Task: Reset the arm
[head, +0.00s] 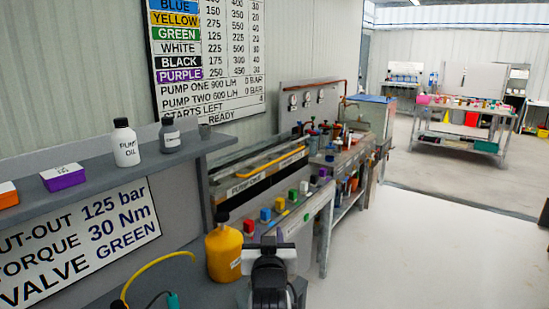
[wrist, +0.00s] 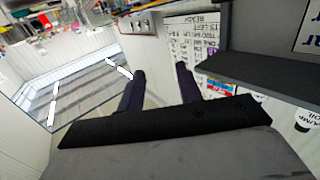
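My gripper (wrist: 160,70) shows in the wrist view with its two dark fingers apart and nothing between them. In the head view my arm stands at the bottom centre, right of a yellow jug (head: 223,252) with a dark cap; the fingers are hard to make out there. The wrist view is turned over, with the wall chart (wrist: 195,45) upside down beyond the fingers. The gripper appears clear of the objects around it.
A grey shelf (head: 95,160) holds a white pump oil bottle (head: 125,146), a dark grey bottle (head: 170,137), a purple box (head: 63,177) and an orange box (head: 8,194). A bench (head: 318,205) with coloured blocks stands beyond. The floor at right is clear.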

